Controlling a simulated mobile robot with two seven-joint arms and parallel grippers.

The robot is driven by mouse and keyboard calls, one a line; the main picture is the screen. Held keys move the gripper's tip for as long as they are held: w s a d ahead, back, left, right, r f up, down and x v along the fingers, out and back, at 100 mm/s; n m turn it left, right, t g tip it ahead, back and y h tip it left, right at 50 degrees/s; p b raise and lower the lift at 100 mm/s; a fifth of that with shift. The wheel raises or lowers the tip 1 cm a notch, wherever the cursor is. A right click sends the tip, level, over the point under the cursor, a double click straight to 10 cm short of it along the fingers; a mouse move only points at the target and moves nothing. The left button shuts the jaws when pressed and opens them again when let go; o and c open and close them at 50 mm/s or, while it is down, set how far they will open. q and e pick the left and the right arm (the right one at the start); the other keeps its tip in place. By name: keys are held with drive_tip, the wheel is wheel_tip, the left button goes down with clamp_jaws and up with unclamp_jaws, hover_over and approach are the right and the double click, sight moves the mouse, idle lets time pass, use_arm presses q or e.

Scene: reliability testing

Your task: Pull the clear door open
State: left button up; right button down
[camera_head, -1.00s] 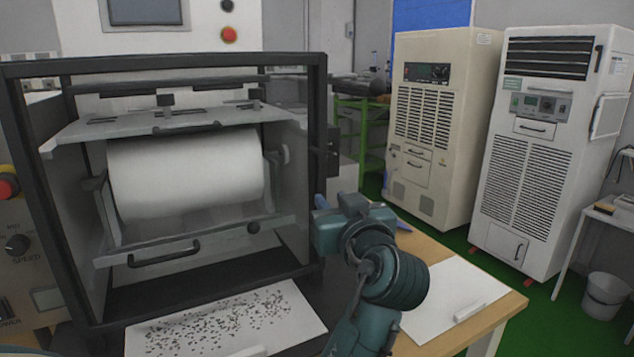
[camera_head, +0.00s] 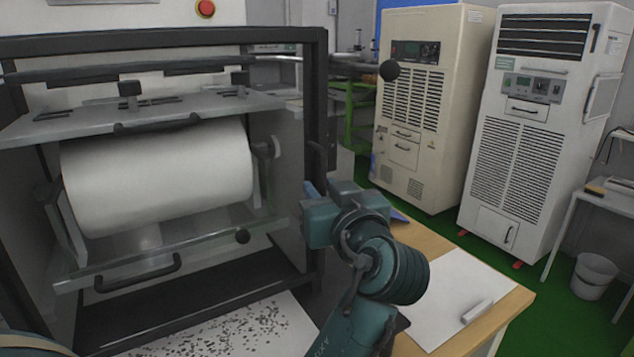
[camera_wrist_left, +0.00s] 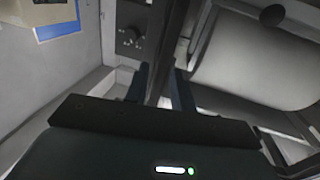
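A black-framed enclosure (camera_head: 316,130) stands on the left around a white roll (camera_head: 155,180). A clear panel with a black handle (camera_head: 138,275) lies below the roll. I cannot tell clear panes from open gaps in the frame. My left gripper (camera_head: 310,190) is at the right post of the frame, its fingertips mostly hidden by its own body. In the left wrist view, its two fingers (camera_wrist_left: 163,82) stand apart on either side of a dark bar (camera_wrist_left: 175,45). I cannot tell whether they clamp it. The roll also shows there (camera_wrist_left: 265,60). My right gripper is not seen.
A table (camera_head: 425,240) with a white sheet (camera_head: 455,290) is right of my arm. A speckled sheet (camera_head: 240,325) lies in front of the enclosure. A black ball knob (camera_head: 389,70) sticks out at upper right. Two tall cabinets (camera_head: 425,110) (camera_head: 535,130) stand behind.

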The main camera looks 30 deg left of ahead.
use_arm(q)
drive_tip(key=shift+w+a, duration=0.2)
drive_tip(key=shift+c, duration=0.6)
clamp_jaws()
